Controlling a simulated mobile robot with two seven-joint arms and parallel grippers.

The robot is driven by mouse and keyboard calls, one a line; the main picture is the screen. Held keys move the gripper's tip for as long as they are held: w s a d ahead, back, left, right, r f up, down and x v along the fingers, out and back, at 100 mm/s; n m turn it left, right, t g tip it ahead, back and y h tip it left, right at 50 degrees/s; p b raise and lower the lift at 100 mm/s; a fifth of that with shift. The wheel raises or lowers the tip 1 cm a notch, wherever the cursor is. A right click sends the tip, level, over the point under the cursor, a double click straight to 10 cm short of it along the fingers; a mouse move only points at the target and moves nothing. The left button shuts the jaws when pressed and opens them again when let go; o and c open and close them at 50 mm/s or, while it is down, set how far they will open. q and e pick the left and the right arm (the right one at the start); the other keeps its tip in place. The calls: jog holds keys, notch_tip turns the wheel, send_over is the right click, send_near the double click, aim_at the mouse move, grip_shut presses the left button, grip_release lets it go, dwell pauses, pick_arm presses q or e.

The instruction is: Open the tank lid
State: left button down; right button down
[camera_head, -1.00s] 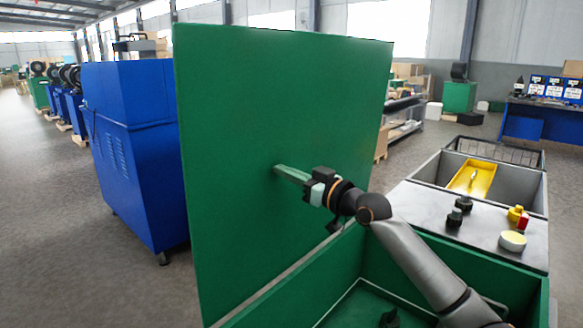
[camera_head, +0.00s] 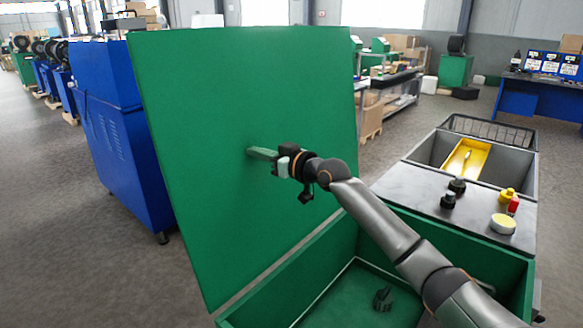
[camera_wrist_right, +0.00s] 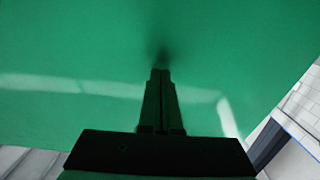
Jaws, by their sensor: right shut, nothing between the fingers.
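The green tank lid (camera_head: 240,100) stands raised and leans back past upright behind the open green tank (camera_head: 470,235). My right gripper (camera_head: 250,152) is shut and empty, with its fingertips at the inner face of the lid; they look to be touching it. In the right wrist view the shut fingers (camera_wrist_right: 160,75) point at the green lid surface (camera_wrist_right: 80,50), with a dark shadow at their tips. The tank's inside shows, with a small dark green object (camera_head: 382,298) on its floor. My left gripper is not in view.
A blue machine (camera_head: 115,130) stands behind and left of the lid. To the right is a cart top (camera_head: 430,185) with black knobs, a yellow-white roll (camera_head: 503,223), a red item and a yellow tray (camera_head: 465,158). Open floor lies beyond.

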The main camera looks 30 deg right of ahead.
jog(key=b+v, duration=0.3)
jog(key=v, duration=0.9)
jog(key=shift+s+r, duration=0.15)
jog(key=shift+s, duration=0.15)
jog(key=shift+d, duration=0.1)
